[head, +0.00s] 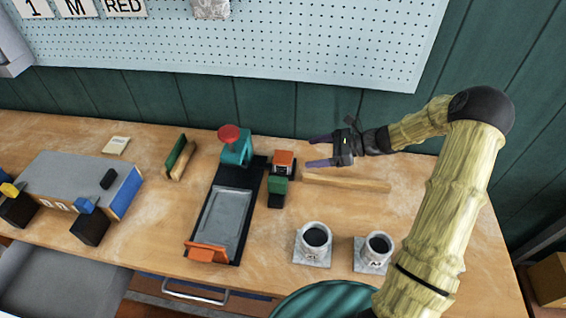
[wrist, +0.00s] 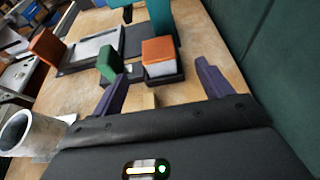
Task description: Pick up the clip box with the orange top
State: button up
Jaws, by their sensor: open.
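The clip box with the orange top (head: 284,158) stands near the back of the wooden table, in a dark holder right of the black board. In the wrist view the clip box (wrist: 160,58) shows an orange top and a pale lower part, ahead of my gripper and between the lines of its fingers. My gripper (head: 318,151) is open and empty, just right of the clip box, with its purple fingers pointing left. In the wrist view the gripper (wrist: 160,85) has its two fingers spread wide, and the clip box appears beyond the fingertips.
A green block (head: 278,186) stands just in front of the clip box. A teal device with a red knob (head: 236,150) is at left. A wooden bar (head: 345,182) lies below my gripper. Two mugs (head: 316,238) (head: 378,247) stand on coasters in front. The back right tabletop is clear.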

aim_at(287, 157)
jog(key=x, duration=0.6)
jog(key=shift+a+f+p, duration=0.15)
jog(key=shift+a+p, duration=0.15)
jog(key=shift+p, duration=0.1)
jog(key=p+x, duration=0.1)
jog(key=x, duration=0.4)
jog(key=shift+s+f, duration=0.15)
jog(key=c, duration=1.1)
jog(key=shift+c, duration=0.2)
notch_tip(287, 157, up, 10)
jog(key=shift+r+b, duration=0.1)
jog(key=shift+b, duration=0.25)
